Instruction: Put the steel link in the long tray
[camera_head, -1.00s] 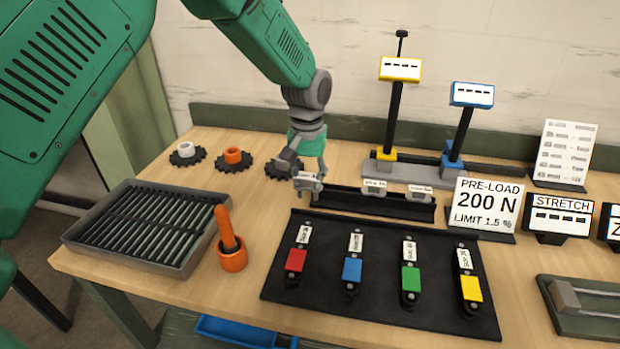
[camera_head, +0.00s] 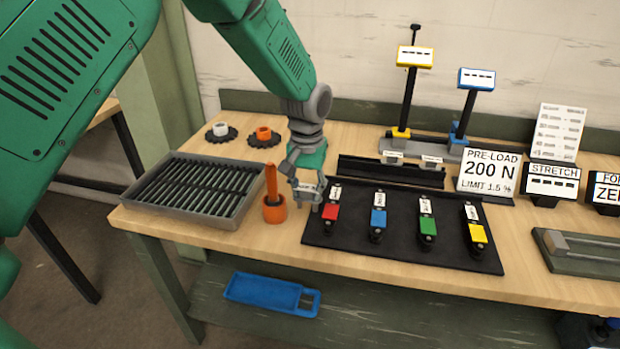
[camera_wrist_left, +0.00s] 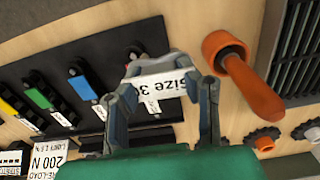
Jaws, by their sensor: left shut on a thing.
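My left gripper (camera_head: 308,193) is shut on a grey steel link (camera_head: 306,186) with a white label. It holds it beside the orange cup, near the left end of the black mat. In the left wrist view the link (camera_wrist_left: 160,69) spans between the fingers, with its label reading "Size 3" and a part I cannot read. A wide grey tray (camera_head: 175,217) with dark slats lies at the left of the bench. A long narrow black tray (camera_head: 390,179) stands behind the mat, with two labelled grey pieces (camera_head: 393,155) at it. My right gripper is not in view.
An orange cup (camera_head: 275,211) with an upright orange handle stands between the grey tray and the gripper. The black mat (camera_head: 400,251) carries red, blue, green and yellow pieces. Sprockets (camera_head: 221,133) lie at the back left. A blue tray (camera_head: 262,291) sits on the lower shelf.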

